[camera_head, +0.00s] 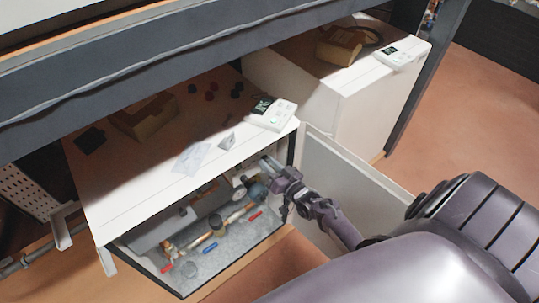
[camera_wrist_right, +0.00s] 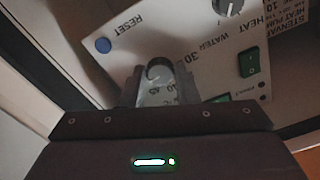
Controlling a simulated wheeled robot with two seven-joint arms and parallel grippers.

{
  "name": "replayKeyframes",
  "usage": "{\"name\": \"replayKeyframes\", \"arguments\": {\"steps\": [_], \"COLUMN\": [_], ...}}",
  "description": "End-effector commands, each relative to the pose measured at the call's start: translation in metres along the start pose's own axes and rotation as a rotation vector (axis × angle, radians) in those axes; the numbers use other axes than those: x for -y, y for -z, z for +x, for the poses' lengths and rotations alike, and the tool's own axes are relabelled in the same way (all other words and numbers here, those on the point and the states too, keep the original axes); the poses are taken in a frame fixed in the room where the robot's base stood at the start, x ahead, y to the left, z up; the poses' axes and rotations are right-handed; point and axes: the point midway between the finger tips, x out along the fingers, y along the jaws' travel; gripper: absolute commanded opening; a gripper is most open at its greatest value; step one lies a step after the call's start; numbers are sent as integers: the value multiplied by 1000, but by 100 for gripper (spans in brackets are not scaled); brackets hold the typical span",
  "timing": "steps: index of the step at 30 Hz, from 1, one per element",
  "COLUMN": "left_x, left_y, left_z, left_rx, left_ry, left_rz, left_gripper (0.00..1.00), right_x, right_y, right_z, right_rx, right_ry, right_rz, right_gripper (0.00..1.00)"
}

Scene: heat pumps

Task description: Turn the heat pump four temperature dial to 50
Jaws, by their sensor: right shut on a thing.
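The open heat pump cabinet (camera_head: 104,224) stands in the middle of the head view. My right gripper (camera_head: 267,170) reaches in at the right end of its opening. In the right wrist view, a pale control panel (camera_wrist_right: 205,50) appears turned in the picture. My right gripper (camera_wrist_right: 159,80) is shut on a dial with a dark rim (camera_wrist_right: 158,70) in front of that panel. Numbers including 30 and 40 show around the dial; its exact setting is unclear. My left gripper is not in view.
The panel has a blue reset button (camera_wrist_right: 103,46), a green switch (camera_wrist_right: 249,61) and another knob (camera_wrist_right: 228,7). The open door (camera_head: 345,175) stands right of my right wrist. Pipes and valves (camera_head: 215,222) fill the cabinet. Another white unit (camera_head: 365,105) stands behind.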

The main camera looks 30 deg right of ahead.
Motion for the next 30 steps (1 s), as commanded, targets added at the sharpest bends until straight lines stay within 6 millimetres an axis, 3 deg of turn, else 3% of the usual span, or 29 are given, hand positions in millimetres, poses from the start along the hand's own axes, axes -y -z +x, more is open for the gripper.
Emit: {"name": "replayKeyframes", "arguments": {"steps": [16,17,21,30], "left_x": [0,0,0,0], "left_y": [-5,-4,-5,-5], "left_z": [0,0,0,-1], "left_rx": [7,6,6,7], "left_ry": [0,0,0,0], "left_rz": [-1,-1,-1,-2], "left_gripper": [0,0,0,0], "right_x": [0,0,0,0], "right_y": [-2,-2,-1,-1], "right_z": [-1,-1,0,-2], "right_rx": [3,3,3,1], "right_ry": [0,0,0,0], "right_rz": [26,25,24,23], "right_gripper": [5,32,49,49]}}
